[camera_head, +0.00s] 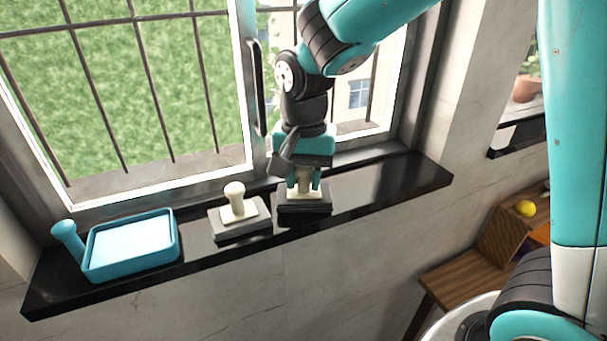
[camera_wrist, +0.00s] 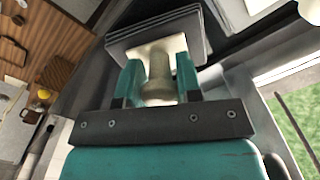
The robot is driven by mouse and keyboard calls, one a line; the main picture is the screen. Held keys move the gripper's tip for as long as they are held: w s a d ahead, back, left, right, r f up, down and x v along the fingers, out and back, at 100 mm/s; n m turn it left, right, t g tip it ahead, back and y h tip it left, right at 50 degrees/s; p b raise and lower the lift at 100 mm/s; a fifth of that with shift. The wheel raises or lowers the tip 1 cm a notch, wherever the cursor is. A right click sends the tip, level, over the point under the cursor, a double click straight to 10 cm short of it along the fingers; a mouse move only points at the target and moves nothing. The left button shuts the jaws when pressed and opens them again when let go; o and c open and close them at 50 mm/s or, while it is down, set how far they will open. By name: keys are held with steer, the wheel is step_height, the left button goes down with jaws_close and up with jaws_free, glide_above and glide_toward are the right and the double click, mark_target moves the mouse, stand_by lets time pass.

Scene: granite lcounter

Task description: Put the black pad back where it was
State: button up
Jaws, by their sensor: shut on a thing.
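The black pad (camera_head: 304,208) is a dark stepped block with a cream plate and cream handle on top. It is at the right of the grey pad on the black sill (camera_head: 375,190); I cannot tell whether it touches the sill or hangs just above it. My gripper (camera_head: 304,182) points down and is shut on the cream handle. In the wrist view my gripper (camera_wrist: 159,82) has one teal finger on each side of the handle (camera_wrist: 158,68), with the pad (camera_wrist: 198,36) beyond the fingertips. The pad's underside is hidden.
A grey pad (camera_head: 240,222) with a cream knob stands close on the left. A blue tray (camera_head: 132,268) with a blue post-like part stands at the sill's left end. The barred window (camera_head: 130,90) rises behind. The sill's right part is clear.

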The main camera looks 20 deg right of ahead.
steer(key=shift+f+b, duration=0.35)
steer(key=shift+f, duration=0.2)
steer(key=o, duration=1.1)
steer(key=shift+r, duration=0.1)
step_height(320, 180, up, 17)
steer(key=b, duration=0.3)
steer(key=s+a+f+n+y+b, duration=0.1)
steer(key=s+f+n+b, duration=0.1)
steer(key=s+f+n, duration=0.2)
steer(key=s+a+f+n+y+b, duration=0.1)
steer(key=s+a+f+n+b, duration=0.1)
steer(key=s+f+n, duration=0.3)
steer(key=s+a+f+n+y+b, duration=0.1)
steer(key=s+f+n, duration=0.3)
steer(key=s+f, duration=0.5)
steer(key=shift+s+a+f+n+y+b, duration=0.15)
steer(key=shift+f+y+b, duration=0.1)
steer(key=shift+f+b, duration=0.35)
steer(key=shift+s+a+f+n+y+b, duration=0.15)
steer(key=shift+f+y+b, duration=0.15)
steer(key=shift+f, duration=0.5)
